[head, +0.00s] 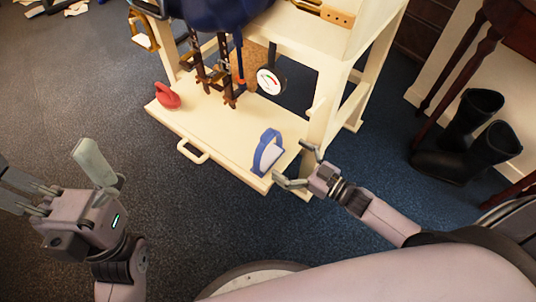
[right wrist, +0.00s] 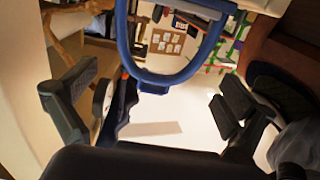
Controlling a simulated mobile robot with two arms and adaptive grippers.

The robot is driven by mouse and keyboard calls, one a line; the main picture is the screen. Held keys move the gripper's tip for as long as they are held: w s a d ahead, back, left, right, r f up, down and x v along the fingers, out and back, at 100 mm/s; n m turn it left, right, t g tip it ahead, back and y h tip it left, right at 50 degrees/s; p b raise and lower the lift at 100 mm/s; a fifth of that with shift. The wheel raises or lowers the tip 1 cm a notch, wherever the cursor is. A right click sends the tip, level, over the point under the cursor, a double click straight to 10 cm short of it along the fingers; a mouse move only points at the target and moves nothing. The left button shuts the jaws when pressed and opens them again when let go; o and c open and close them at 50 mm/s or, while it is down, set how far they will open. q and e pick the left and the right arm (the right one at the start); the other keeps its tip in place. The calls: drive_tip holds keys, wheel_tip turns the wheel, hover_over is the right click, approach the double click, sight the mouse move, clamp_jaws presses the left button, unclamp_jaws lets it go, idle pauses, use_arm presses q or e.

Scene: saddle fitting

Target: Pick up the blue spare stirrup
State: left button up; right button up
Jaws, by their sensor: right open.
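The blue spare stirrup (head: 267,152) stands upright near the right edge of the cream shelf (head: 228,138). It also shows in the right wrist view (right wrist: 158,82), as a blue loop ahead of the fingers. My right gripper (head: 292,165) is open, just to the right of the stirrup, with its fingers pointing at it. In the right wrist view its two fingers (right wrist: 150,98) are spread to either side, with the stirrup's lower part between or just beyond them; I cannot tell if they touch. My left gripper (head: 70,172) is at the lower left, away from the shelf, with its fingers apart.
A red object with a handle (head: 167,96) sits at the shelf's left. A round dial gauge (head: 270,82) and hanging straps with buckles (head: 215,75) are behind. A cream post (head: 322,110) rises close to my right gripper. Black boots (head: 458,150) stand on the floor at right.

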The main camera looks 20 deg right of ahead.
sight(268, 157)
drive_tip(key=shift+x, duration=0.95)
drive_tip(key=b+x, duration=0.2)
drive_tip(key=x, duration=0.2)
drive_tip(key=shift+w+a+r, duration=0.2)
drive_tip(key=shift+w+a, duration=0.05)
drive_tip(key=shift+w, duration=0.05)
drive_tip(key=shift+w+a, duration=0.2)
drive_tip(key=shift+r, duration=0.1)
